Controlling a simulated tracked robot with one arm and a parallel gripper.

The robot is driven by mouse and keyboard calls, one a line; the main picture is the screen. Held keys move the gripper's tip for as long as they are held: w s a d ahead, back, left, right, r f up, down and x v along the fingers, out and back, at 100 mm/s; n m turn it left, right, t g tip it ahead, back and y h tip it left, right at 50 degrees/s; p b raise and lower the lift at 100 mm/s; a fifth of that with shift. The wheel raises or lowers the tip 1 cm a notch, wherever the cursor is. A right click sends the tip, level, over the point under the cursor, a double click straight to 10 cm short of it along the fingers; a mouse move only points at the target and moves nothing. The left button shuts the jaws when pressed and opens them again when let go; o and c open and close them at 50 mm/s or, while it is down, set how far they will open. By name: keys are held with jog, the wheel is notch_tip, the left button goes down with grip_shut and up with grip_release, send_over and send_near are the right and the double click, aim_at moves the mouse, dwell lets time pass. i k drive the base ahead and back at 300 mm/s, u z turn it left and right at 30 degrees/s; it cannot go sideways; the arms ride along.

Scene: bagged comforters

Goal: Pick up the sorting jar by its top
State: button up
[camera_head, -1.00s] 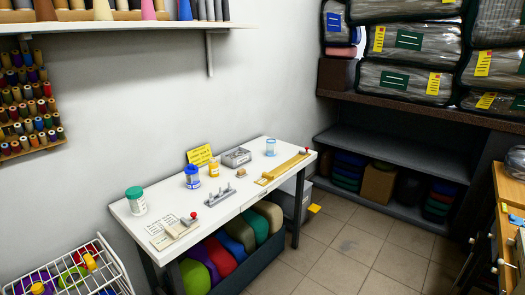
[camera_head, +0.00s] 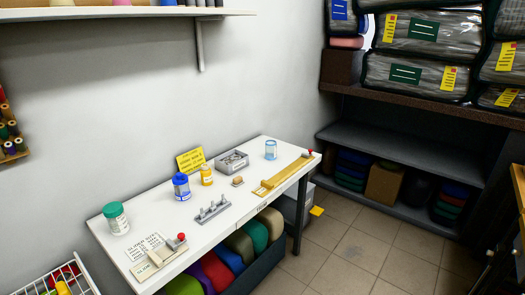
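Several jars stand upright on a white table (camera_head: 210,222) against the wall. A clear jar with a green lid (camera_head: 116,217) is at the left end. A jar with a blue lid (camera_head: 182,187) stands near the middle, beside a small orange bottle (camera_head: 206,175). A pale container with blue on it (camera_head: 271,150) is at the far end. I cannot tell from any readable label which one is the sorting jar. My gripper is not in view.
On the table are a yellow sign (camera_head: 190,160), a grey box (camera_head: 232,161), a pegged holder (camera_head: 212,210) and a long yellow tool (camera_head: 285,175). A shelf (camera_head: 110,12) overhangs the wall. A white wire basket (camera_head: 60,282) is front left. Floor (camera_head: 345,250) is clear to the right.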

aim_at(271, 145)
jog(key=z, duration=0.3)
jog(key=i, duration=0.95)
jog(key=z, duration=0.35)
jog(key=i, duration=1.35)
jog(key=u, duration=0.5)
jog(key=i, duration=1.45)
jog(key=u, duration=0.65)
